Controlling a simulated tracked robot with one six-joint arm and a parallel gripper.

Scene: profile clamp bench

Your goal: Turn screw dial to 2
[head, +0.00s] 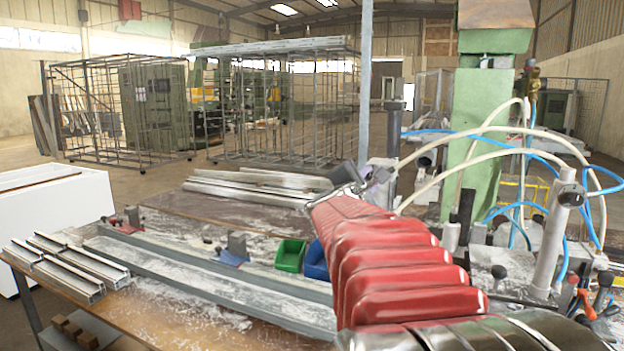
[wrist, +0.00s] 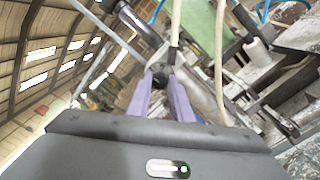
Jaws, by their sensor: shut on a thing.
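My gripper (wrist: 161,76) shows two purple fingers in the wrist view, closed on a small dark round knob (wrist: 160,72), which looks like the screw dial. The knob sits between the fingertips, at the end of a dark shaft. No numbers or marks on it can be read. In the head view my gripper (head: 378,176) is small and partly behind my red arm, close to the clamp machinery. The dial cannot be made out there.
White and blue hoses (head: 545,140) loop around the machine at right, beside a green column (head: 478,120). Long metal profiles (head: 75,268) lie on the bench at left. A green bin (head: 290,255) and a blue bin (head: 316,262) stand behind my arm.

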